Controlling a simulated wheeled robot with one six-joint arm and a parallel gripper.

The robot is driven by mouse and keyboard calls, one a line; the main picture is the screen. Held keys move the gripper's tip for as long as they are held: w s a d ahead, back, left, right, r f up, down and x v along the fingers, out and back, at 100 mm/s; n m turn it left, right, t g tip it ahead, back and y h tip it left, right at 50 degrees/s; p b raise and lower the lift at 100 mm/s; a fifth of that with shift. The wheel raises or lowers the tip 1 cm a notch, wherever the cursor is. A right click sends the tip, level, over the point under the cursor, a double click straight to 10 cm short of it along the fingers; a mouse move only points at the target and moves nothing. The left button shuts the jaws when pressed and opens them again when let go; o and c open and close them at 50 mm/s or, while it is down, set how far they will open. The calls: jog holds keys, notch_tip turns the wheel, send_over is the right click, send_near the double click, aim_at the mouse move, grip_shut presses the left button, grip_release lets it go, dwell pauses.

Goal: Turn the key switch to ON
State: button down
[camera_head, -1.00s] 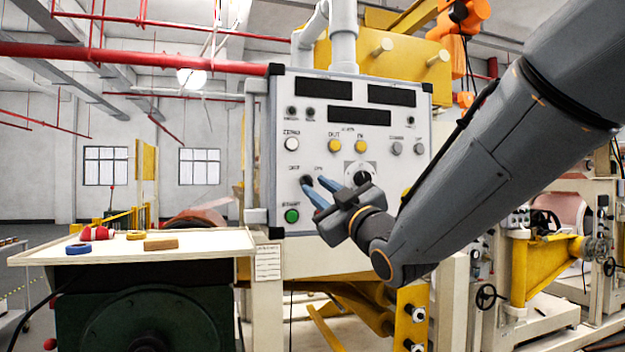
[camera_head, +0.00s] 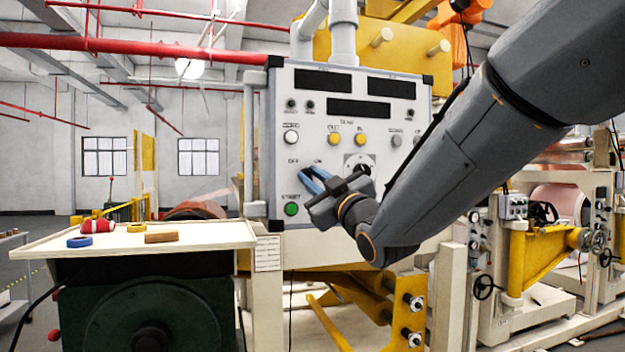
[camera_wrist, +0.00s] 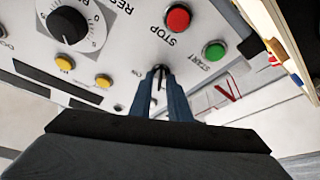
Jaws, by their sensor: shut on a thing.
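The key switch (camera_wrist: 159,70) is a small dark part on the light panel, below the OFF and ON labels in the head view. In the wrist view it shows between my blue fingertips. My gripper (camera_head: 314,178) is at the panel, its fingers shut on the switch; it also fills the lower part of the wrist view (camera_wrist: 163,88). The fingers hide most of the switch in the head view, and I cannot tell its exact angle. The control panel (camera_head: 275,130) stands upright.
The green START button (camera_head: 291,209) is just below my fingers. A red STOP button (camera_wrist: 177,18) and a dial (camera_wrist: 72,24) are close by in the wrist view. A table (camera_head: 200,238) with tape rolls stands at the left.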

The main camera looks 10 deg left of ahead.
jog(key=shift+f, duration=0.1)
jog(key=m+t+h+b, duration=0.1)
jog(key=m+h+b, duration=0.1)
jog(key=m, duration=0.3)
jog(key=m+t+h+b, duration=0.2)
jog(key=m+b, duration=0.2)
jog(key=m, duration=0.2)
jog(key=m+t+h+b, duration=0.1)
jog(key=m+h+b, duration=0.2)
jog(key=m, duration=0.2)
jog(key=shift+s+a+m+t, duration=0.2)
jog(key=shift+a+m+t, duration=0.1)
jog(key=shift+a+m, duration=0.1)
jog(key=shift+m+h, duration=0.3)
jog(key=c, duration=2)
grip_release()
jog(key=shift+s+d, duration=0.1)
